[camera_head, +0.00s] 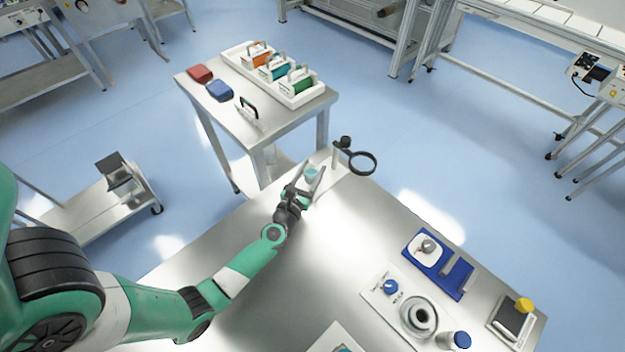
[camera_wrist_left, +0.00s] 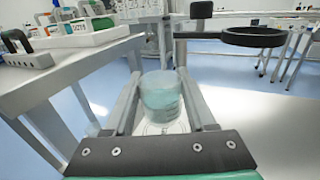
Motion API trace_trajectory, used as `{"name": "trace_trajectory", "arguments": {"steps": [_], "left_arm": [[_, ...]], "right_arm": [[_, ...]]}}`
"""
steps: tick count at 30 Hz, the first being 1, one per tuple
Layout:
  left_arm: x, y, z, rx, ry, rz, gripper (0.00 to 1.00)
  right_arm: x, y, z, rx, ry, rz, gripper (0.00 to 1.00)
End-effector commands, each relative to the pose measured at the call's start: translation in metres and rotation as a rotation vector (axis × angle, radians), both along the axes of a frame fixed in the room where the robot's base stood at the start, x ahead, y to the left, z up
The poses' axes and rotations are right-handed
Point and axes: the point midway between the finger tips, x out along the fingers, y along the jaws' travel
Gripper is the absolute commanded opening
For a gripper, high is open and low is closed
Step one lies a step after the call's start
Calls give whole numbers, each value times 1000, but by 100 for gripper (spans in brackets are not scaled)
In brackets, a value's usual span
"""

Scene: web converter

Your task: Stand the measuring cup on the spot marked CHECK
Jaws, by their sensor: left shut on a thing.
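The measuring cup (camera_head: 311,175) is a small clear cup with pale teal contents at the far end of the metal table (camera_head: 250,300). My left gripper (camera_head: 308,183) is shut on it. In the left wrist view the cup (camera_wrist_left: 162,97) stands upright between the two fingers (camera_wrist_left: 160,105). A white patch with a curved line (camera_wrist_left: 165,127) shows just beneath or behind the cup; I cannot tell whether they touch. I cannot read the word CHECK anywhere. My right gripper is not in view.
A stand with a black ring (camera_head: 362,162) is just right of the cup. A blue tray (camera_head: 437,265), white dial unit (camera_head: 377,293) and scale-like block (camera_head: 513,318) occupy the table's right. A side table (camera_head: 290,118) holds a bottle tray (camera_head: 238,62). The table's middle is clear.

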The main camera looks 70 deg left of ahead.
Motion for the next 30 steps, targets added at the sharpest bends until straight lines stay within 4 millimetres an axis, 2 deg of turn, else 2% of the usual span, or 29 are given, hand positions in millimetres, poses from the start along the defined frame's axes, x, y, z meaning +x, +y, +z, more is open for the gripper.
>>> {"name": "trace_trajectory", "arguments": {"steps": [2,6,8,15,19,20,24,25,30], "left_arm": [[2,3,-8,1,1,1,1],[5,6,-36,0,1,0,1],[5,6,-42,0,1,0,1],[5,6,-39,0,0,0,1],[5,6,-43,0,0,0,1],[5,6,-43,0,0,0,58],[5,5,-42,-1,1,0,83],[5,5,-42,0,0,0,86],[5,5,-42,0,0,0,86]], "right_arm": [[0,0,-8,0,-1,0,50],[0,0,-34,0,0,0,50],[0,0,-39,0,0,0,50],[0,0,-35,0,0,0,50],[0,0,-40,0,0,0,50],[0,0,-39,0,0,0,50],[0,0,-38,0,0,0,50],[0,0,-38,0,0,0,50],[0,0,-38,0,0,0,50]]}}
